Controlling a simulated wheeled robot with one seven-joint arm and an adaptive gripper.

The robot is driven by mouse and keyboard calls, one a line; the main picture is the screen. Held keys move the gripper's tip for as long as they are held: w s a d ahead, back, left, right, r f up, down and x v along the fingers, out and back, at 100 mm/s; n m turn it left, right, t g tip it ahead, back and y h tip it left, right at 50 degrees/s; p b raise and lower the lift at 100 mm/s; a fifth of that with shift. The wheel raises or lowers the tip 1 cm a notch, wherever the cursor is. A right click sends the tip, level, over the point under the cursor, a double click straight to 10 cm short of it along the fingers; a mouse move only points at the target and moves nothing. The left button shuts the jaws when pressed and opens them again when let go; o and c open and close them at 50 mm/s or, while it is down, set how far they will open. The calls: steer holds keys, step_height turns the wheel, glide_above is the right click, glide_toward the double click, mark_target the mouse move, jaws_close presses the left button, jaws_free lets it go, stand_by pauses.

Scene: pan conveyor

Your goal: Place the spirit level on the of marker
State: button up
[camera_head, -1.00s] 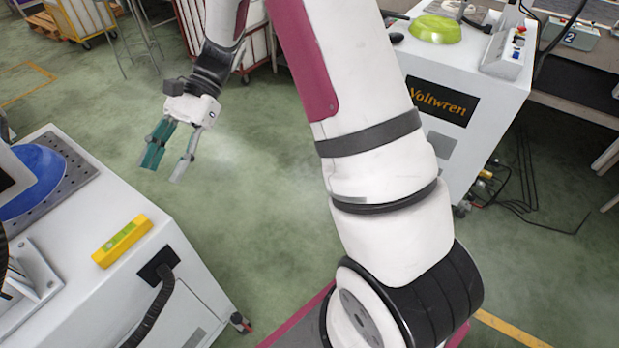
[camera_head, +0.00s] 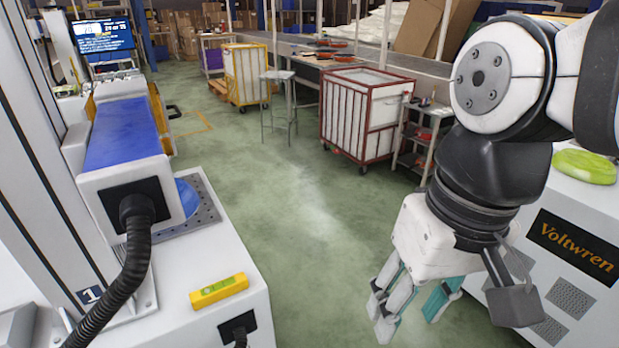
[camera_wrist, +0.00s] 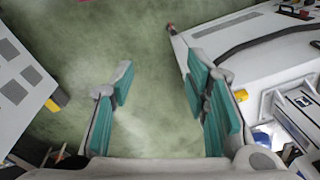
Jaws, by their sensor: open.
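The yellow spirit level (camera_head: 219,290), with a green vial area, lies on the white top of the left cabinet (camera_head: 215,255), near its front edge. My gripper (camera_head: 408,318) hangs fingers down over the floor at the right of the head view, apart from the level. Its teal-padded fingers are open and empty, and they also show spread apart in the wrist view (camera_wrist: 158,75). A yellow piece (camera_wrist: 241,95) beside the right finger there is probably the level, partly hidden. I cannot make out which thing is the marker.
A blue-topped machine (camera_head: 125,135) with a black hose (camera_head: 137,270) stands on the left cabinet. The Voltwren cabinet (camera_head: 575,245), bearing a green object (camera_head: 584,166), is close to my gripper's right. Carts, including a red-framed one (camera_head: 362,115), stand behind. Green floor between is clear.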

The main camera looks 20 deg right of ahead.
steer(key=shift+s+d+f+n+t+h, duration=0.15)
steer(key=shift+s+d+n+t+h, duration=0.15)
steer(key=shift+s+d, duration=0.15)
steer(key=shift+s+d+f+n+t+h, duration=0.2)
steer(key=shift+s+d+t, duration=0.15)
steer(key=shift+s, duration=0.2)
steer(key=shift+r, duration=0.15)
